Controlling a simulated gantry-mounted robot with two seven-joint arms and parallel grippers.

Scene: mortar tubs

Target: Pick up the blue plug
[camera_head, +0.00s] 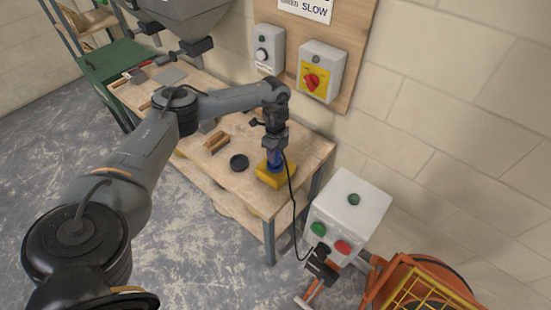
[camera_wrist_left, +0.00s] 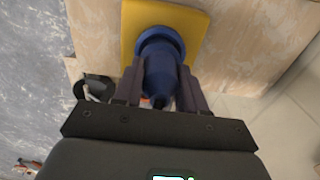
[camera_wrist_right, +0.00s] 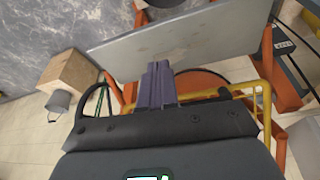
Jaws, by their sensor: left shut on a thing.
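The blue plug (camera_head: 275,161) stands upright at the yellow block (camera_head: 278,179) on the wooden bench. In the left wrist view the plug (camera_wrist_left: 161,72) lies between the two fingers of my left gripper (camera_wrist_left: 160,88), which is shut on it. In the head view the left gripper (camera_head: 274,148) comes down on the plug from above. The plug's lower end is hidden, so I cannot tell whether it is seated in the block. A black cable runs from near the plug down to the control box. My right gripper (camera_wrist_right: 156,85) has its fingers together, with nothing visible between them.
The grey control box (camera_head: 345,215) with green and red buttons stands right of the bench (camera_head: 305,160). An orange mixer frame (camera_head: 425,280) is at lower right. A black round lid (camera_head: 239,162) and a brown block (camera_head: 216,142) lie left of the plug.

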